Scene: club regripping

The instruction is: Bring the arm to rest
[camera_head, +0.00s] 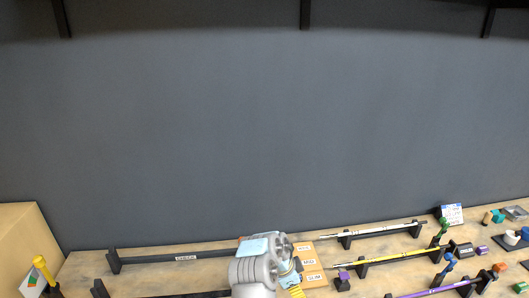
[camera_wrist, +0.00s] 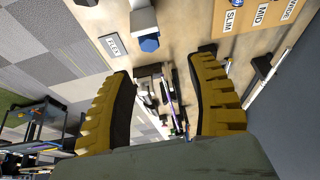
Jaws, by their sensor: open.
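My gripper shows in the wrist view (camera_wrist: 165,105), its two yellow ribbed fingers spread wide with nothing held between them. In the head view my arm (camera_head: 262,268) stands at the bottom middle, above the bench, and a bit of a yellow finger (camera_head: 296,291) shows beside it. The rest of the gripper is hidden there behind the arm or below the picture's edge.
A white club shaft (camera_head: 370,230), a yellow one (camera_head: 400,257) and a purple one (camera_head: 440,289) lie on black stands at right. A dark rail marked CHECK (camera_head: 150,257) is left of my arm. A labelled wooden board (camera_head: 310,265) lies close by. A cardboard box (camera_head: 25,235) stands far left.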

